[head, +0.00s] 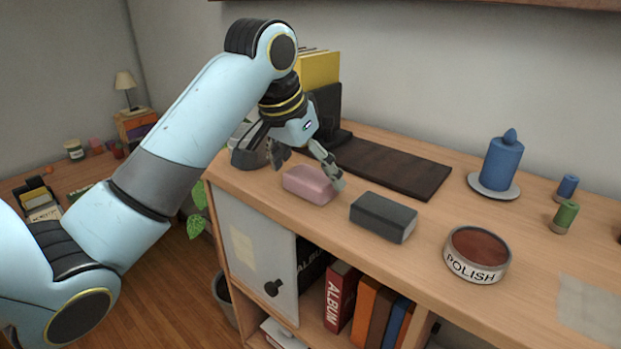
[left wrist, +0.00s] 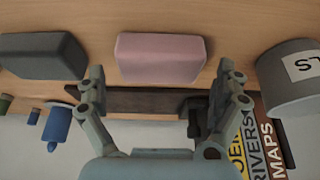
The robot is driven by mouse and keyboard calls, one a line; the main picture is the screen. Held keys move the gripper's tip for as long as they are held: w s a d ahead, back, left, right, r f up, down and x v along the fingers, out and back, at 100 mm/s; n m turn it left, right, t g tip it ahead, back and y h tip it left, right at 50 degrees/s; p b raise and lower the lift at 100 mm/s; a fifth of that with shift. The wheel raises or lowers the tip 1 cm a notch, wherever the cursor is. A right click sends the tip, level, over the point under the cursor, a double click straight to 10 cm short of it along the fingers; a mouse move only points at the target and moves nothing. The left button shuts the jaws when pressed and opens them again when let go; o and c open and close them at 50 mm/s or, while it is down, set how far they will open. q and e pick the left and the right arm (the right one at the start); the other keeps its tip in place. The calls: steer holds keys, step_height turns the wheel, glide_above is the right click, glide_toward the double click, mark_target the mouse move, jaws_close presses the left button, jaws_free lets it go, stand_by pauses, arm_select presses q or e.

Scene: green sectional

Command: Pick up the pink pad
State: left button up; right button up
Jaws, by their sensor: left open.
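The pink pad (head: 310,184) is a rounded block lying on the wooden cabinet top, near its front edge. My left gripper (head: 308,176) is open and empty, just above and behind the pad, with its fingers spread toward either end of it. In the left wrist view the pad (left wrist: 160,58) lies ahead of the open fingertips (left wrist: 166,76), centred between them. I see no contact that I can be sure of. My right gripper is not in view.
A dark grey block (head: 383,217) lies close to the right of the pad. Behind is a dark flat board (head: 392,168). A grey labelled container (left wrist: 290,78) stands beside the left gripper.

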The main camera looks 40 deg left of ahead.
arm_select(q)
steer(key=shift+x, duration=1.1)
steer(key=c, duration=0.8)
steer(key=shift+r, duration=0.1)
